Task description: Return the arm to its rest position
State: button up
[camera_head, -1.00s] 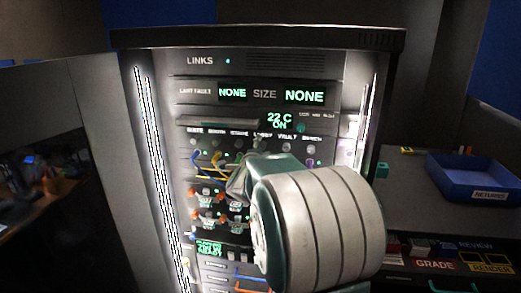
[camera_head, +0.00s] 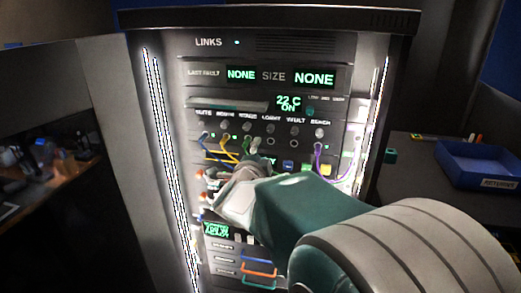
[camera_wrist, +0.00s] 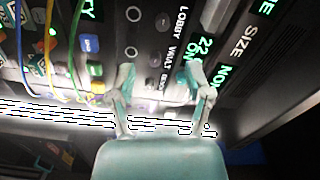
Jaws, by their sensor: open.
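My arm reaches from the lower right across the front of the rack in the head view. My gripper (camera_wrist: 160,95) is open in the wrist view, its two fingers apart with nothing between the tips. The rack panel (camera_head: 262,44) fills the middle of the head view, with lit displays reading NONE and a row of labelled jacks. Yellow, blue and purple cables (camera_head: 318,165) hang from some jacks. The wrist view shows the same panel turned on its side, with labels LOBBY and VAULT close to the fingers. My arm hides part of the lower panel, and the fingertips are unclear in the head view.
A blue tray (camera_head: 478,165) labelled RETURNS stands on a dark side surface at the right. Bright light strips (camera_head: 170,170) edge the rack. A grey partition (camera_head: 105,110) and a dark, cluttered desk (camera_head: 45,165) are at the left.

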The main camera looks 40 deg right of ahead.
dwell(0.3)
jog(key=s+a+f+n+t+y, duration=0.1)
jog(key=s+a+f+n+y, duration=0.1)
jog(key=a+n+y, duration=1.3)
jog(key=s+a+f+n+g, duration=0.2)
jog(key=s+n, duration=0.1)
jog(key=s, duration=0.3)
jog(key=s+a+f+n+g+h, duration=0.1)
jog(key=s+a+f+n+g, duration=0.1)
jog(key=s, duration=0.4)
jog(key=s+a+f+n+g, duration=0.2)
jog(key=s+a+n+g, duration=0.1)
jog(key=s+a+n, duration=0.1)
jog(key=shift+s+f+n, duration=0.25)
jog(key=shift+s+n, duration=0.25)
jog(key=shift+s, duration=0.55)
